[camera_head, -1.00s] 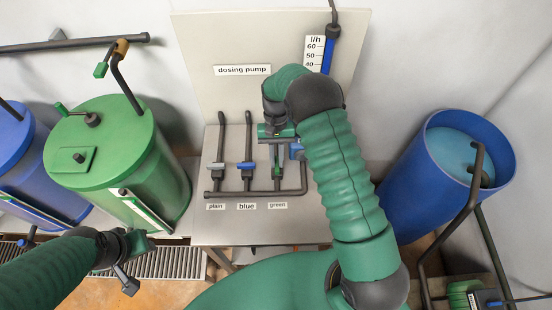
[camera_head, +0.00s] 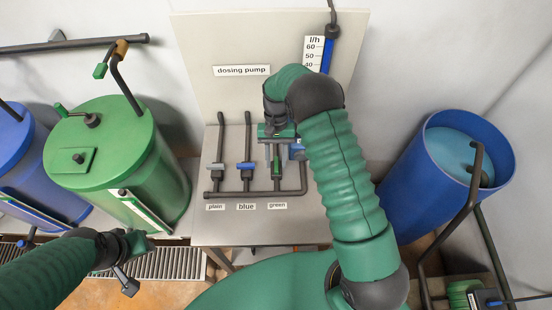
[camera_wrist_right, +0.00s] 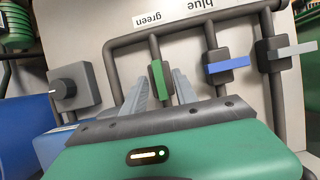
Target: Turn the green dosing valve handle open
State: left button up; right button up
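The green valve handle (camera_head: 276,165) is on the rightmost of the three upright pipes, above the "green" label. In the right wrist view the green handle (camera_wrist_right: 159,80) lies along its pipe. My right gripper (camera_head: 277,146) is over this valve, partly hidden by its own wrist. In the wrist view its two grey fingers (camera_wrist_right: 158,82) stand on either side of the handle, with a gap on each side. My left gripper (camera_head: 132,266) is at the lower left, away from the valves; its finger opening is unclear.
The blue handle (camera_head: 247,166) and the plain grey handle (camera_head: 217,166) lie across their pipes to the left. A grey box with a dark knob (camera_wrist_right: 65,89) shows beside the green valve. A green tank (camera_head: 108,190) stands left, a blue barrel (camera_head: 395,190) right.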

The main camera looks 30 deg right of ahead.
jog(key=shift+w+r, duration=0.15)
jog(key=shift+r, duration=0.05)
jog(key=b+v, duration=0.2)
jog(key=v, duration=1.4)
jog(key=shift+r, duration=0.15)
jog(key=shift+d, duration=0.1)
